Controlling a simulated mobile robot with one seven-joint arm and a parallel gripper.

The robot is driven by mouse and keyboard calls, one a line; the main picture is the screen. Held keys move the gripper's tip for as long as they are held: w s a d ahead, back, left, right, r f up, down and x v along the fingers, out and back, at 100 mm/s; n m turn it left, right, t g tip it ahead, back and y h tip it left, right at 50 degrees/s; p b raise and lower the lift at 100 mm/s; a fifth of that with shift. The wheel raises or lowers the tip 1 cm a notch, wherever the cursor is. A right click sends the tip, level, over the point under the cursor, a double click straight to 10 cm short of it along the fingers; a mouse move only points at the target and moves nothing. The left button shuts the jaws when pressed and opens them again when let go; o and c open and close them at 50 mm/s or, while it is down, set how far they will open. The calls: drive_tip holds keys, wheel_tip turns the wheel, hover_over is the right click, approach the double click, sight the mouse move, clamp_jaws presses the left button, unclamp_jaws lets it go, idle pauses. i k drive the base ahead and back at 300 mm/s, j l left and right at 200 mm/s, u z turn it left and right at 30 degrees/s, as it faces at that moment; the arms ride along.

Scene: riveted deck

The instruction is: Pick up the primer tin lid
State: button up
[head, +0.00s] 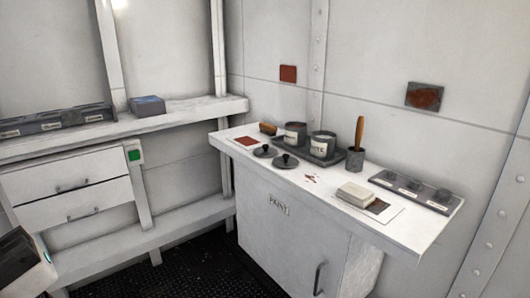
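Two dark round lids with knobs lie flat on the white worktop: one lid (265,151) further left, the other lid (285,161) nearer and to the right. I cannot read any marking that tells which is the primer tin lid. Behind them, two open tins stand on a dark tray (290,151): a left tin (295,135) with a label too small to read, and a right tin (323,145) whose label seems to end in "ITE". My gripper is not in view. A white and dark part at the lower left edge seems to be mine.
Below is a cabinet (290,235). A shelf (190,108) and drawers (70,185) stand left.

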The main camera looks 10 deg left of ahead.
sight(265, 151)
drive_tip(key=i+j+z, duration=0.1)
drive_tip(key=z, duration=0.5)
drive_tip(key=i+j+z, duration=0.15)
drive_tip(key=j+z, duration=0.15)
drive_tip(key=j, duration=0.15)
drive_tip(key=i+j+z, duration=0.1)
drive_tip(key=j+z, duration=0.2)
drive_tip(key=j, duration=0.15)
drive_tip(key=i+j+z, duration=0.1)
drive_tip(key=j, duration=0.4)
drive_tip(key=j+z, duration=0.1)
drive_tip(key=j, duration=0.4)
